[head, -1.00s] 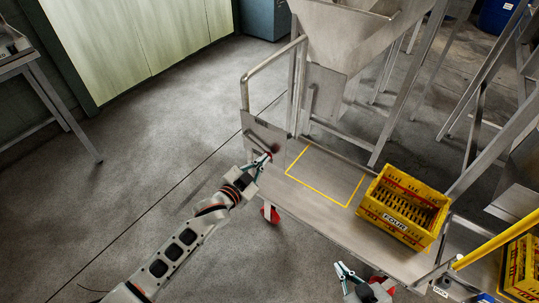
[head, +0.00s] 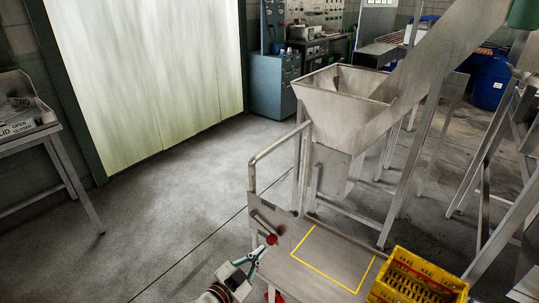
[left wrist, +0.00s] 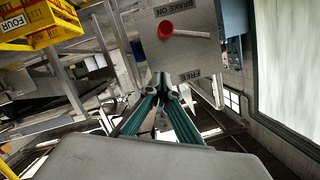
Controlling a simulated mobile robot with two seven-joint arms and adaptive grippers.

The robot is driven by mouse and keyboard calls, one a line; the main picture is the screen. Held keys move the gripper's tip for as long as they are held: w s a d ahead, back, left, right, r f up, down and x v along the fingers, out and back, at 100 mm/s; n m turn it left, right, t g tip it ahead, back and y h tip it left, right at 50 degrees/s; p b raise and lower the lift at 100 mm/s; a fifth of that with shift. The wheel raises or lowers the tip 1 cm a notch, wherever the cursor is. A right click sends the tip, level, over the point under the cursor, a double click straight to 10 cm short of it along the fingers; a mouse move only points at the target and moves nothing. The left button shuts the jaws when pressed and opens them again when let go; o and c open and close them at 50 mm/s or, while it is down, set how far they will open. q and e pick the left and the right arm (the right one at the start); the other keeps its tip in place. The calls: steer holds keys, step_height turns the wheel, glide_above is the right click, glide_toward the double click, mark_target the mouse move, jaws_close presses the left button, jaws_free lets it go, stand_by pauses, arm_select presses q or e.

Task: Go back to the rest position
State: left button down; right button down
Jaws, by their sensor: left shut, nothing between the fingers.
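My left gripper (head: 258,254) shows at the bottom of the head view, with its fingers shut and empty. Its tips are just below and left of a red knob (head: 271,239) on a lever at the steel plate (head: 268,212) of the platform. In the left wrist view the shut fingertips (left wrist: 163,88) lie under the plate (left wrist: 184,52), which bears the words BRAKE ON and FREE. The red knob (left wrist: 166,30) and its lever stand clear of the fingers there. My right gripper is not in view.
A steel hopper (head: 345,108) stands behind the platform. A yellow crate (head: 415,278) sits on the platform right of a yellow taped outline (head: 335,262). A bent handrail (head: 277,148) rises near my left gripper. Floor to the left is open, up to a side table (head: 32,142).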

arm_select(q)
steer(key=s+a+f+n+g+y, duration=0.1)
steer(key=s+a+f, duration=0.3)
steer(key=s, duration=0.4)
steer(key=s+a+f+n+g+y, duration=0.1)
steer(key=s+a+f+n+y, duration=0.1)
steer(key=s+a+f+n, duration=0.2)
steer(key=s+a+f+n+g+y, duration=0.1)
steer(key=s+a+f+n+y, duration=0.1)
steer(key=s+a+f, duration=0.2)
steer(key=s+a, duration=0.3)
steer(key=s, duration=0.5)
steer(key=shift+s, duration=0.3)
steer(key=shift+f, duration=0.1)
